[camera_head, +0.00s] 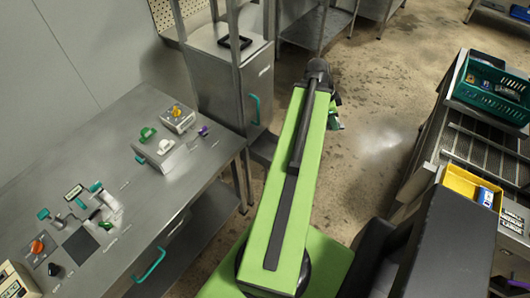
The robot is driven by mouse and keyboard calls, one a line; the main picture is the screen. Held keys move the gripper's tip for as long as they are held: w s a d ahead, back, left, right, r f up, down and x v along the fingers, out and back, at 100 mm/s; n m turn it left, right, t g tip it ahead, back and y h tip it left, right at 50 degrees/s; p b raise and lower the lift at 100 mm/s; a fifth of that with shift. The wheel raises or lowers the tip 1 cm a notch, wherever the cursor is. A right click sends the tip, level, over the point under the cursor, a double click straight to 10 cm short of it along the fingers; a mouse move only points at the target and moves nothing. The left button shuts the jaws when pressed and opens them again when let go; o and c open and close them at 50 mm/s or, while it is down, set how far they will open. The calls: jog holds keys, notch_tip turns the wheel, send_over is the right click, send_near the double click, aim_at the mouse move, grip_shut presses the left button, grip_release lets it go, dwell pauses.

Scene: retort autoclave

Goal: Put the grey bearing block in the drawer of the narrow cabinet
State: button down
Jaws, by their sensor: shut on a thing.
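My gripper (335,119) shows only in part, past the far end of my green arm. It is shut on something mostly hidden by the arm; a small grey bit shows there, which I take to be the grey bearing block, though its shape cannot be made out. The narrow cabinet (226,79) is a grey metal box left of my arm's far end, with a teal handle (255,109) on its right-hand face. That face is seen at a steep angle and no drawer stands out from it. My gripper is right of the cabinet, apart from it.
A steel bench (107,127) with coloured knobs and switches is at left, with a teal handle (150,265) at its front. A black frame (235,42) lies on the cabinet. At right, a conveyor bears a green crate (465,92) and yellow bin (459,181). Open floor (385,100) lies between.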

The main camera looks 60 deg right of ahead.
jog(key=w+d+f+n+t+h+b, duration=0.1)
jog(key=w+f+n+b, duration=0.45)
jog(key=f+b, duration=0.35)
jog(key=n+t+y+b, duration=0.4)
jog(key=n+t+b, duration=0.3)
jog(key=n+b, duration=1.7)
send_over(271, 155)
jog(key=s+b, duration=0.1)
jog(key=s, duration=0.1)
notch_tip(271, 155, down, 25)
jog(key=shift+m, duration=0.45)
notch_tip(271, 155, down, 11)
jog(key=b, duration=1)
jog(key=shift+w+r+b, duration=0.15)
jog(key=shift+b, duration=0.15)
jog(key=shift+r, duration=0.3)
jog(key=shift+f, duration=0.25)
jog(key=c, duration=1.2)
grip_release()
jog(key=shift+r, duration=0.1)
